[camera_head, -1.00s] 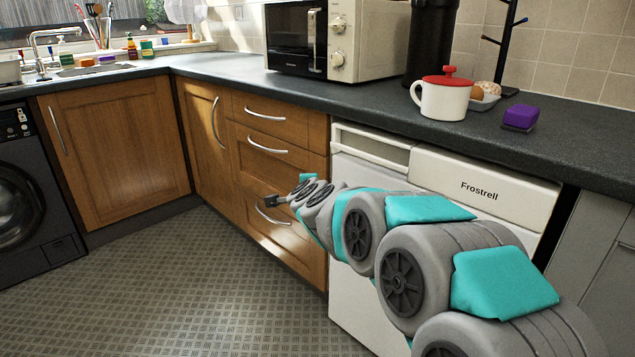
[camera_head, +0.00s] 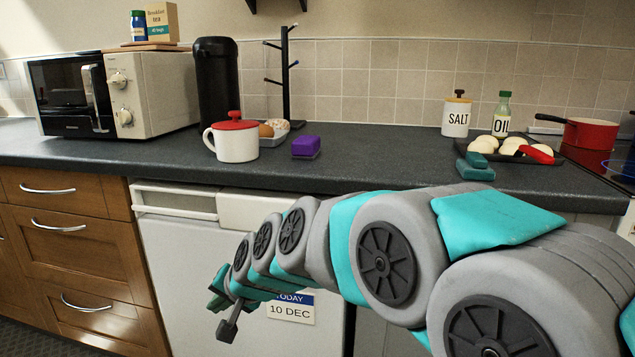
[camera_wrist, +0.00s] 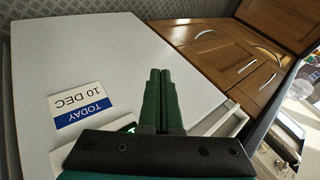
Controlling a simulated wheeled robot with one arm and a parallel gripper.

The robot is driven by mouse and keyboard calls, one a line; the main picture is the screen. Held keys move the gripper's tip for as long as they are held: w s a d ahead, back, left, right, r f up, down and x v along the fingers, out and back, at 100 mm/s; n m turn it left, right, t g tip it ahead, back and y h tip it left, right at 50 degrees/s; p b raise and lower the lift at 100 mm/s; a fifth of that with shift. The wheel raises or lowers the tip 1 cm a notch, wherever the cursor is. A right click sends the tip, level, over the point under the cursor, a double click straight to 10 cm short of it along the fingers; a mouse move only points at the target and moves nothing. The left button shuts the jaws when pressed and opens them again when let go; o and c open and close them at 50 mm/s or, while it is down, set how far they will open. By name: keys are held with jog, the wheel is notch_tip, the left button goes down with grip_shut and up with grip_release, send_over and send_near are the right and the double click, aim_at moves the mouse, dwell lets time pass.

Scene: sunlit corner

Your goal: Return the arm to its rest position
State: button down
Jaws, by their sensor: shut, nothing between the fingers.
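My gripper (camera_head: 222,300) hangs at the end of my grey and teal arm, in front of the white dishwasher or fridge front (camera_head: 185,265) and below the counter. In the wrist view my gripper (camera_wrist: 161,75) has its two dark green fingers side by side, shut with nothing between them. The white appliance door (camera_wrist: 90,50) lies beyond the fingers there. A card reading "TODAY 10 DEC" (camera_head: 291,309) is on the appliance front, close to the right of my gripper.
The dark counter (camera_head: 370,175) runs above my arm. It carries a white mug with a red lid (camera_head: 237,143), a purple block (camera_head: 305,147), a microwave (camera_head: 150,90), a black flask (camera_head: 217,85) and a tray of eggs or buns (camera_head: 548,155). Wooden drawers (camera_head: 75,250) stand at left.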

jog(key=s+d+f+g+h, duration=0.2)
jog(key=s+d+f, duration=0.1)
jog(key=s+d, duration=0.7)
jog(key=s+d+f+n+g+h, duration=0.1)
jog(key=s+d+f+g+h, duration=0.1)
jog(key=s+d, duration=0.7)
jog(key=s+d+f+n+g+h, duration=0.1)
jog(key=s+d+f+g+h, duration=0.2)
jog(key=s+d, duration=0.7)
jog(key=d, duration=0.4)
jog(key=shift+s+d+f, duration=0.3)
jog(key=shift+s, duration=0.05)
